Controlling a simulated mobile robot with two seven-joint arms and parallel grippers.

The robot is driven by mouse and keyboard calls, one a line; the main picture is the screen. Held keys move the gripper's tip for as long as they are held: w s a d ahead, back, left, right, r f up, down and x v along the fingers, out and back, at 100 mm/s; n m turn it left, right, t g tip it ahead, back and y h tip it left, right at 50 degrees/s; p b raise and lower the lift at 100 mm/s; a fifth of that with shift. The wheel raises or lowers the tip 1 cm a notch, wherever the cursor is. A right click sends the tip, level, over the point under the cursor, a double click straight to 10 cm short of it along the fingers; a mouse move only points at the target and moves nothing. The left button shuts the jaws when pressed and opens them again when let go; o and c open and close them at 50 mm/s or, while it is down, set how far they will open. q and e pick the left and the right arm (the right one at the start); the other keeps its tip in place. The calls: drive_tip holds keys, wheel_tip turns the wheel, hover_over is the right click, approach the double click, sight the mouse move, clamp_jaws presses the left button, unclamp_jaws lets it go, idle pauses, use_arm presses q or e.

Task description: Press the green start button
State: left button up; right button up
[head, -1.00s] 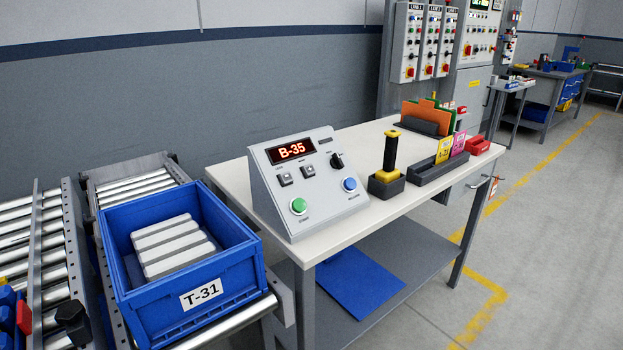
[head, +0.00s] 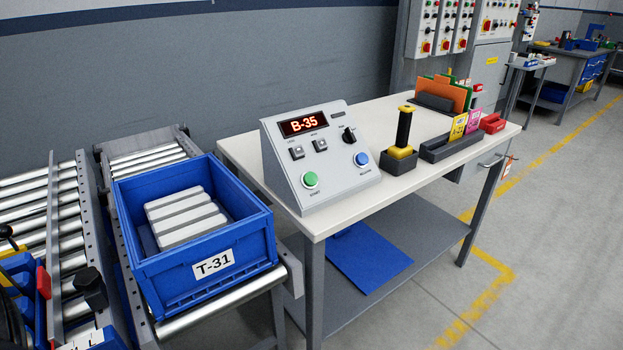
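The green start button (head: 310,180) is a round button at the lower left of the sloped face of a grey control box (head: 345,187). The box stands on the near left part of a white-topped table (head: 400,205). A blue round button (head: 361,159) sits at the lower right of the same face, with two square buttons and a black knob above. Neither of my grippers is clearly in view.
A blue crate (head: 222,285) labelled T-31 holds several light bars on a roller conveyor (head: 190,323) left of the table. A yellow-and-black handled tool (head: 403,140) and a dark holder with cards (head: 452,146) stand right of the box. Floor at the right is clear.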

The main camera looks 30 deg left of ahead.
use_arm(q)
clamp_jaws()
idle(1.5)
